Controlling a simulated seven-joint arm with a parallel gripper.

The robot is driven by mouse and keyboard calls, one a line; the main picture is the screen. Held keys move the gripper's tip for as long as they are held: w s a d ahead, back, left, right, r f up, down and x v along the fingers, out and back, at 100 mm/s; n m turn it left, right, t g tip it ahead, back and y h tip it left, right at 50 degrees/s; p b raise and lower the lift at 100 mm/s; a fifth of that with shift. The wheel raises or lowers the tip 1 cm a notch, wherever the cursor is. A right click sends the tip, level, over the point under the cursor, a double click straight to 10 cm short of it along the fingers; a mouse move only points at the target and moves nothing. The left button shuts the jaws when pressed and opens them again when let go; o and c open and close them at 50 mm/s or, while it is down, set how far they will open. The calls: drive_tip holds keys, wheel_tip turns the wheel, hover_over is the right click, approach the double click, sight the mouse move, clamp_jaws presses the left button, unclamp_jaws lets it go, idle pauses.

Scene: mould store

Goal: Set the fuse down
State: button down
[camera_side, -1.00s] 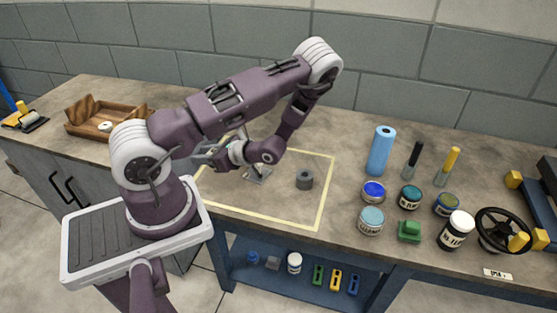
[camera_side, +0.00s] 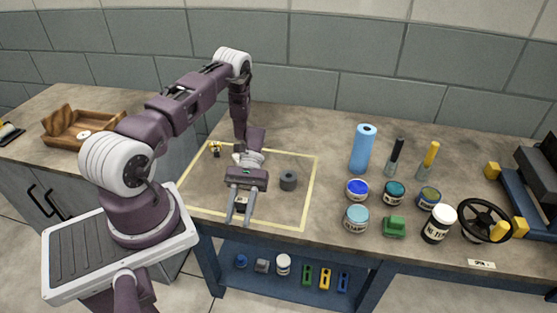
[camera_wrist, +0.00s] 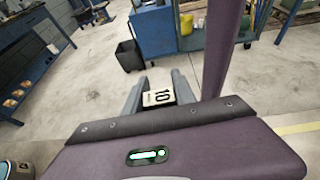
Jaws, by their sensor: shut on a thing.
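My gripper (camera_side: 240,208) is shut on the fuse (camera_wrist: 158,97), a small cream block marked "10" between the two grey fingers in the wrist view. In the side view the fuse (camera_side: 241,201) is a small pale spot between the fingers. The gripper points toward the bench's front edge, over the front part of the yellow-outlined area (camera_side: 310,190). Whether the fuse touches the bench I cannot tell.
A grey cylinder (camera_side: 288,180) stands right of my gripper inside the outline. A small yellow-and-black thing (camera_side: 216,149) is at its back left. A blue roll (camera_side: 363,149), several jars and a handwheel (camera_side: 484,221) stand further right. A wooden tray (camera_side: 75,140) is at the left.

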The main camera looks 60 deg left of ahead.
drive_tip(key=w+n+t+h, duration=0.1)
drive_tip(key=w+n+t, duration=0.1)
drive_tip(key=w+t, duration=0.1)
drive_tip(key=w+n+t+h, duration=0.1)
drive_tip(key=w+n+t, duration=0.2)
drive_tip(key=w, duration=0.2)
drive_tip(key=w+r+n+t+h, duration=0.1)
drive_tip(key=w+n+t, duration=0.2)
drive_tip(key=w, duration=0.1)
drive_tip(key=shift+w+a, duration=0.1)
drive_tip(key=shift+w, duration=0.15)
drive_tip(key=w+a+r+n+t, duration=0.2)
drive_tip(key=w+a+n+t, duration=0.25)
drive_tip(key=w, duration=0.25)
wheel_tip(320, 180, up, 6)
drive_tip(key=n+t+y, duration=0.8)
drive_tip(key=n, duration=0.1)
hover_over(288, 158)
drive_tip(key=shift+n, duration=0.25)
wheel_tip(288, 158, down, 15)
drive_tip(key=shift+s+f, duration=0.1)
drive_tip(key=shift+d, duration=0.1)
drive_tip(key=c, duration=1)
unclamp_jaws()
